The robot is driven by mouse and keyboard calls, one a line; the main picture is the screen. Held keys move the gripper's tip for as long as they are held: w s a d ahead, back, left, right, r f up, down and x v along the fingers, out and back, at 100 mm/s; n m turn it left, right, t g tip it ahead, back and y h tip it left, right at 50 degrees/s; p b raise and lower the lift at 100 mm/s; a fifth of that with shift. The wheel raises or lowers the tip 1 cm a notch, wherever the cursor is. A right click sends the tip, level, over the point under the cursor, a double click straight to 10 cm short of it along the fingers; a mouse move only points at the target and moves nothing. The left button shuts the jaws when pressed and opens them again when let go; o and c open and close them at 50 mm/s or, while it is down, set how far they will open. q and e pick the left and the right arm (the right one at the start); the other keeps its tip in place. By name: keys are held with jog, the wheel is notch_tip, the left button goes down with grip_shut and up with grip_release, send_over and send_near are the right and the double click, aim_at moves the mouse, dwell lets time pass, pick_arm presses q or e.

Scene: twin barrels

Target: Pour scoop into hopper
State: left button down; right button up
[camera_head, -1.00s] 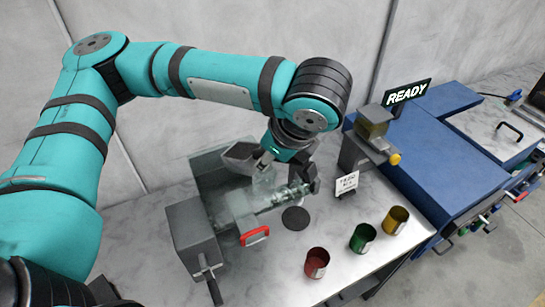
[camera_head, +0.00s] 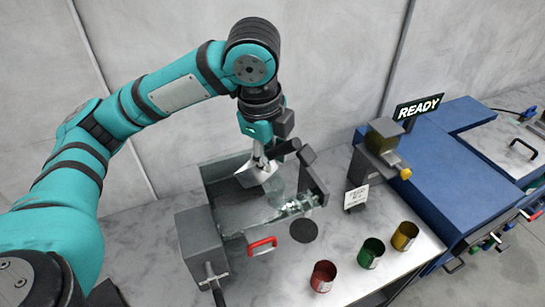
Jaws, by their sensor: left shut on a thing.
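My left gripper (camera_head: 262,145) is shut on a grey metal scoop (camera_head: 257,174), pointing down from above. The scoop hangs tilted above the clear-walled hopper (camera_head: 228,163), with its pale metal face toward me. A dark handle-like part (camera_head: 286,147) sticks out to the right of the gripper. The hopper stands on the marble table with a clear tube and a metal screw (camera_head: 290,209) at its front right. I cannot tell whether anything is in the scoop or falling from it. My right gripper is not in view.
A grey box with a crank (camera_head: 196,245) stands left of the hopper, and a red handle (camera_head: 262,246) is at its front. Red (camera_head: 322,276), green (camera_head: 371,253) and yellow (camera_head: 404,236) cups stand to the right. A small dispenser (camera_head: 383,145) and a READY sign (camera_head: 418,106) are behind.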

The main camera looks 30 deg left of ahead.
pick_arm(q)
jog(key=shift+w+a+r+h, duration=0.1)
jog(key=shift+a+r+h, duration=0.3)
jog(key=shift+a+h, duration=0.25)
jog(key=shift+w+a+r+h, duration=0.15)
jog(key=shift+a+r+h, duration=0.35)
jog(key=shift+h, duration=0.35)
jog(key=shift+a+r+g+h, duration=0.2)
jog(key=shift+a+g+h, duration=0.1)
jog(key=shift+a+h, duration=0.15)
jog(key=w+a+n+g+h+b, duration=0.1)
jog(key=a+h+b, duration=0.5)
jog(key=a+h, duration=0.2)
jog(key=shift+w+r+h, duration=0.25)
jog(key=shift+w+h, duration=0.05)
jog(key=shift+h, duration=0.05)
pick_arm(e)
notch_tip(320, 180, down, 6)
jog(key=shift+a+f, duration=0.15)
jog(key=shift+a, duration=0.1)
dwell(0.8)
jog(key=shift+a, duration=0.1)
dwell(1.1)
